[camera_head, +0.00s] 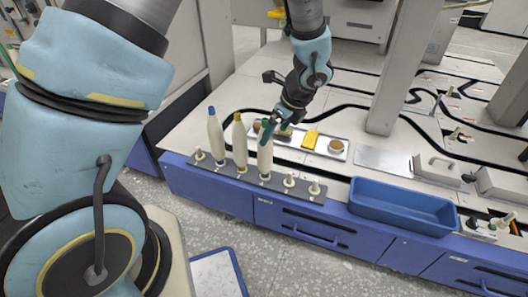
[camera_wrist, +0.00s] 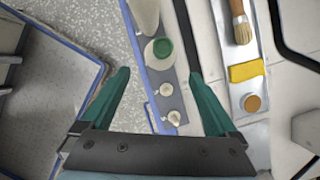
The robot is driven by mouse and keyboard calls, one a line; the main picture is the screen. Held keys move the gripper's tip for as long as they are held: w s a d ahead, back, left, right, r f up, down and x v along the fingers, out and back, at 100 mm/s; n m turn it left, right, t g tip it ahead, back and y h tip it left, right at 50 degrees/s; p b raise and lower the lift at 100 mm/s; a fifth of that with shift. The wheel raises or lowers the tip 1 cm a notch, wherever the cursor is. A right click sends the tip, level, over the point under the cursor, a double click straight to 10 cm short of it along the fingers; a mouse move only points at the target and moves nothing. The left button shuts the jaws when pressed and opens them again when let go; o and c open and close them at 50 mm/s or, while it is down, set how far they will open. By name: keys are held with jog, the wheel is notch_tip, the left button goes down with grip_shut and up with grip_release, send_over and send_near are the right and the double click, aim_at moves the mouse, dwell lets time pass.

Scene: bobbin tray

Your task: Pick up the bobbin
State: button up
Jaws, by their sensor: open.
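Three pale, tapered bobbins stand upright on pegs of a dark peg rail (camera_head: 276,184) at the table's front edge: a blue-topped bobbin (camera_head: 215,136), a yellow-topped bobbin (camera_head: 239,142) and a green-topped bobbin (camera_head: 265,160). In the wrist view the green-topped bobbin (camera_wrist: 160,52) shows from above, beyond the fingertips, with part of another pale bobbin (camera_wrist: 145,14) at the top edge. My gripper (camera_head: 270,127) is at the green-topped bobbin's upper end and partly hides it. Its two green fingers are spread wide in the wrist view (camera_wrist: 160,85), with nothing held between them.
Two visible pegs (camera_head: 289,180) right of the green-topped bobbin are empty. Behind the rail lies a pale tray (camera_head: 293,141) with a yellow block (camera_head: 310,139), a round tan piece (camera_head: 336,147) and a brush (camera_wrist: 240,22). A blue bin (camera_head: 402,206) stands to the right.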

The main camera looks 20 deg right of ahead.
aim_at(265, 150)
jog(key=b+x, duration=0.3)
jog(key=x, duration=0.6)
jog(key=shift+w+a, duration=0.1)
jog(key=shift+a, duration=0.05)
jog(key=shift+r, duration=0.15)
grip_shut()
dwell(0.3)
